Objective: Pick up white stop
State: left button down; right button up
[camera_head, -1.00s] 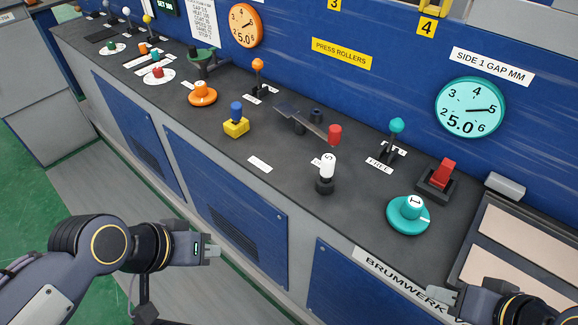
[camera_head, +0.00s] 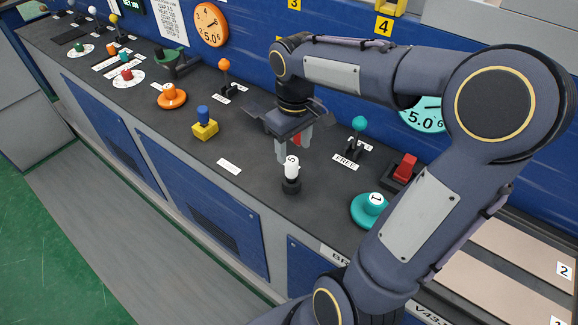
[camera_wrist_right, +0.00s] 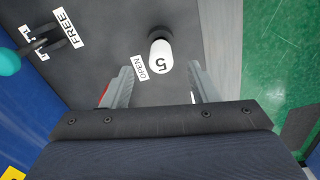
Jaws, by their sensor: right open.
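The white stop (camera_head: 291,166) is a white cylinder marked 5, standing upright in a black base on the dark console top. In the right wrist view the white stop (camera_wrist_right: 160,57) shows from above, ahead of the fingertips and between their lines. My right gripper (camera_head: 291,148) is open and empty, pointing down just behind the stop in the head view. Its two fingers also show in the right wrist view (camera_wrist_right: 163,84). My left gripper is out of view.
A teal knob (camera_head: 371,208) marked 1 and a red switch (camera_head: 405,168) stand to the right. A teal-balled lever (camera_head: 357,130) stands behind them. A yellow block with a blue knob (camera_head: 204,124) is to the left. Free console surface surrounds the stop's left side.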

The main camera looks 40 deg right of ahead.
aim_at(292, 160)
jog(key=f, duration=0.7)
jog(key=shift+w+f, duration=0.2)
jog(key=shift+f, duration=0.1)
jog(key=c, duration=1.1)
